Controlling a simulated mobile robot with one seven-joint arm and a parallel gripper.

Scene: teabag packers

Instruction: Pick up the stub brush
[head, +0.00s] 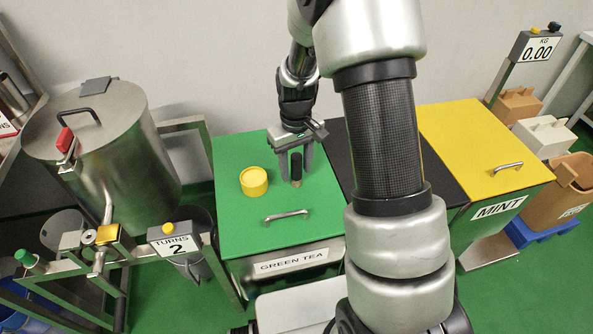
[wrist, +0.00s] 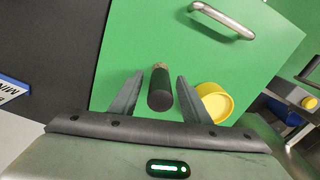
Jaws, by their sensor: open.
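The stub brush (wrist: 160,92) is a short dark cylinder with a thin tan band at its far end, on the green lid (head: 238,220) of the green tea bin. It also shows in the head view (head: 296,167), between my fingers. My gripper (head: 295,172) is open and points down over the lid. In the wrist view, one finger of my gripper (wrist: 158,95) is on each side of the brush, with a gap to both. The brush's lower end is hard to see.
A yellow round tub (head: 254,181) stands on the lid close to one finger; it also shows in the wrist view (wrist: 215,101). A metal handle (head: 286,215) is near the lid's front edge. A yellow-lidded mint bin (head: 470,140) is to the right, a steel drum (head: 120,150) to the left.

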